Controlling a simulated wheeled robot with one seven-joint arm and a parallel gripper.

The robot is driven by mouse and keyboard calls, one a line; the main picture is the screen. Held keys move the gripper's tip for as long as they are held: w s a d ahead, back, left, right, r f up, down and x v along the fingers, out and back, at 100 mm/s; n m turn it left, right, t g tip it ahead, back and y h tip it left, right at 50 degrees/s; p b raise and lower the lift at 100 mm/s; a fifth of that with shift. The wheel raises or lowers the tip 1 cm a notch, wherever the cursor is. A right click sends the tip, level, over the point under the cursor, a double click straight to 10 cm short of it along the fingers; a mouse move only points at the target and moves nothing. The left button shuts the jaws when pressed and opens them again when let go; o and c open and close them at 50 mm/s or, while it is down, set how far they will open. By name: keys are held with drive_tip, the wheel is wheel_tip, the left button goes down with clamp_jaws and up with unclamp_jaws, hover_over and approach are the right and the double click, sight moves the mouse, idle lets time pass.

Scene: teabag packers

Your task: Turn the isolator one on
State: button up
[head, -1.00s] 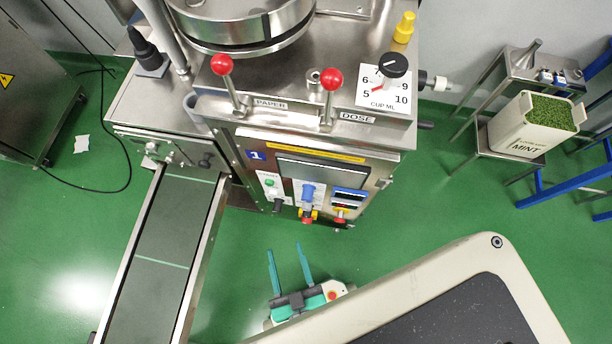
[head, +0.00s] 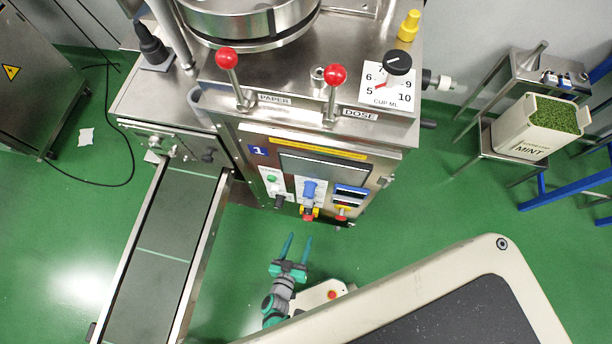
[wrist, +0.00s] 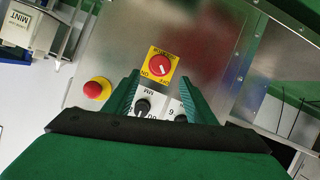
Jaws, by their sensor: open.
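The isolator (wrist: 160,67) is a red round knob on a yellow plate marked ON and OFF, in the upper middle of the wrist view. A white mark on the knob points to the lower right, toward the OFF side. In the head view, a red and yellow control (head: 309,212), which looks like the isolator, sits low on the front of the machine labelled 1 (head: 258,151). My gripper (head: 298,239) is open and empty, in front of the machine and apart from it. In the wrist view my green fingers (wrist: 159,80) stand either side of the line to the knob.
A red emergency button (wrist: 97,89) is beside the isolator. Black knobs (wrist: 142,105) show between my fingers. The conveyor (head: 165,240) runs along the left. A stand with a mint tub (head: 535,125) is at the right. Green floor before the machine is clear.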

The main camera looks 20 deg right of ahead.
sight(306, 220)
drive_tip(key=x, duration=0.8)
drive_tip(key=shift+w+r, duration=0.1)
drive_tip(key=shift+w+d+f, duration=0.2)
drive_tip(key=shift+d, duration=0.15)
drive_tip(key=c, duration=1)
